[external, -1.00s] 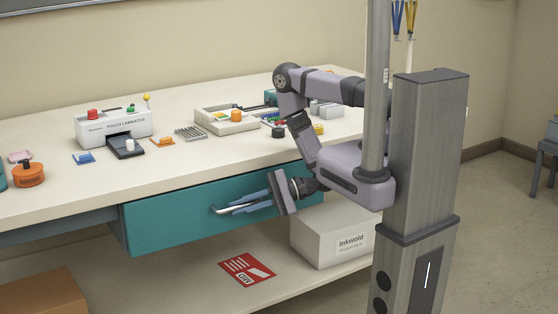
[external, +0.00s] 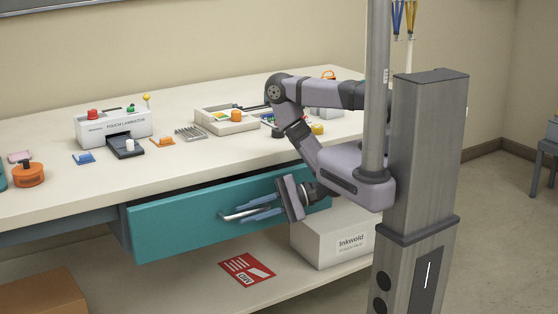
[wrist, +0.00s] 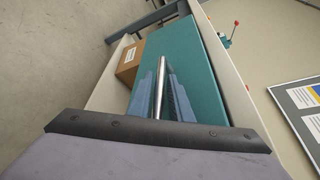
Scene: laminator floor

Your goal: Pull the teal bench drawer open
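The teal bench drawer (external: 165,228) sits under the bench top and is partly pulled out, with a dark gap showing above its front. Its metal bar handle (external: 229,216) runs across the front. My gripper (external: 252,210) is at the drawer front, its blue fingers above and below the bar and shut on it. In the wrist view the handle (wrist: 161,72) lies between the two fingers, against the teal front (wrist: 196,70). Part of the handle is hidden by the fingers, and the gripper body covers the drawer's right part.
The bench top (external: 200,175) above holds a pouch laminator (external: 112,126), an orange round item (external: 28,175) and several small parts. A white box (external: 335,236), a red sheet (external: 246,269) and a cardboard box (external: 42,295) are on the lower shelf. Free space lies before the drawer.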

